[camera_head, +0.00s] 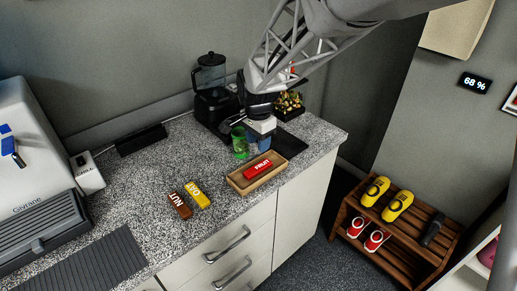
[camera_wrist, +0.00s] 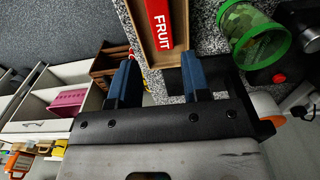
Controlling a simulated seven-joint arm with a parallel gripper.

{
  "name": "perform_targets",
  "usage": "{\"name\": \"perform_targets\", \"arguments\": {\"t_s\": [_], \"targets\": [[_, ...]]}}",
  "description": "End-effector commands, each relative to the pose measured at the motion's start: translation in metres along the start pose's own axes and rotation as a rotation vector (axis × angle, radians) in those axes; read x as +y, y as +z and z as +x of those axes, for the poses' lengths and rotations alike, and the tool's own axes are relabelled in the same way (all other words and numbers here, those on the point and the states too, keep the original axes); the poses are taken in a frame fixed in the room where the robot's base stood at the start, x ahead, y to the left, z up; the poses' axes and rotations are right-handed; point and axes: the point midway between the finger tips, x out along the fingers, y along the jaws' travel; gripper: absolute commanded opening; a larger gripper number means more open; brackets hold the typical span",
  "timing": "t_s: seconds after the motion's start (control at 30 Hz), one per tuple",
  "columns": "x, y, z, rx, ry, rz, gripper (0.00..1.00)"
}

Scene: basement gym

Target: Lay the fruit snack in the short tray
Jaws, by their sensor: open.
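The fruit snack is a red bar (camera_head: 258,168) marked FRUIT. It lies inside the short wooden tray (camera_head: 233,186) near the counter's front edge. In the wrist view the red bar (camera_wrist: 157,20) lies within the tray (camera_wrist: 141,50), partly cut off by the top edge. My gripper (camera_wrist: 160,82) is open, its two blue fingers apart with nothing between them. In the head view my gripper (camera_head: 262,125) is above the counter, behind the tray and clear of the bar; its fingertips are hard to make out there.
A green see-through cup (camera_head: 240,143) stands close behind the tray. A brown NUT bar (camera_head: 180,206) and a yellow OAT bar (camera_head: 197,195) lie to the left. A black blender (camera_head: 211,85) and a plant pot (camera_head: 289,105) stand at the back. The counter between is clear.

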Motion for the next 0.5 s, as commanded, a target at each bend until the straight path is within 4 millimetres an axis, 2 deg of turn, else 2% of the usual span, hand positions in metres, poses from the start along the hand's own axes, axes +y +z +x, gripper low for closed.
{"name": "perform_targets", "arguments": {"t_s": [0.2, 0.5], "targets": [[0.000, 0.000, -0.018, 0.000, 0.000, 0.000, 0.44], [0.000, 0.000, -0.021, 0.000, 0.000, 0.000, 0.44]]}}
